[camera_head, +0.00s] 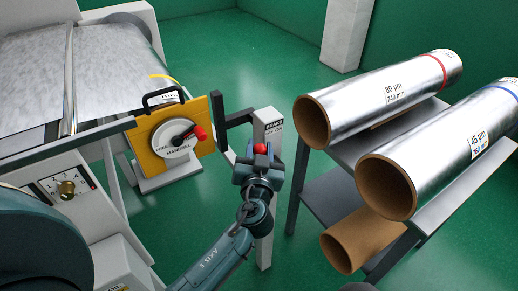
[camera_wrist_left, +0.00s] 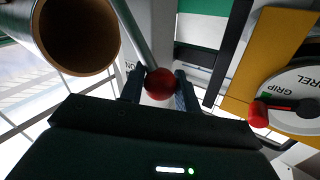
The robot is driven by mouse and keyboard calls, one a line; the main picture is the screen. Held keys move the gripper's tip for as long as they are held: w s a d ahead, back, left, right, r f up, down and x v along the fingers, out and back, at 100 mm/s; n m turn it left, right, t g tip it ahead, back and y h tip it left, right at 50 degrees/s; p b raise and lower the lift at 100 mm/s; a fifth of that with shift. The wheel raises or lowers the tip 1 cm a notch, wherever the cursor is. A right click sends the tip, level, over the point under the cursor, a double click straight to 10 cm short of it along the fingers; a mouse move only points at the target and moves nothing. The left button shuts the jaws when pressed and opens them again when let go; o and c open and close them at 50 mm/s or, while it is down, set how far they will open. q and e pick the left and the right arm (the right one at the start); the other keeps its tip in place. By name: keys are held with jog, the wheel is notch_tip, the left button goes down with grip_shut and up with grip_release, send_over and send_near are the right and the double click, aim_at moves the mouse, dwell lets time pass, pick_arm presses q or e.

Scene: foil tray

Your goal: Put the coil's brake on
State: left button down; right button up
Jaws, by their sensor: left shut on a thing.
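The brake post (camera_head: 268,185) is a light grey upright with a small dark label near its top, in the middle of the head view. Its lever ends in a red ball knob (camera_head: 261,148). My left gripper (camera_head: 259,158) is at the knob, shut on it. In the left wrist view the red knob (camera_wrist_left: 159,84) sits between the two fingers, and a grey lever rod (camera_wrist_left: 130,30) runs up from it. My right gripper is not in view.
Left of the post is a yellow panel (camera_head: 148,136) with a round dial (camera_head: 175,140) and a red handle (camera_head: 200,133). A machine with a silver foil sheet (camera_head: 30,90) stands behind. To the right, a rack holds foil rolls (camera_head: 375,98) and a bare cardboard tube (camera_head: 362,240).

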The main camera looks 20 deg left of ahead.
pick_arm(q)
jog(key=shift+w+d+r+p, duration=0.15)
jog(key=shift+w+r+p, duration=0.05)
jog(key=shift+r+p, duration=0.3)
jog(key=shift+w+d+m+g, duration=0.15)
jog(key=shift+w+m+g, duration=0.1)
jog(key=shift+m+g, duration=0.15)
jog(key=c, duration=1)
grip_release()
jog(key=shift+f, duration=0.15)
jog(key=shift+c, duration=0.2)
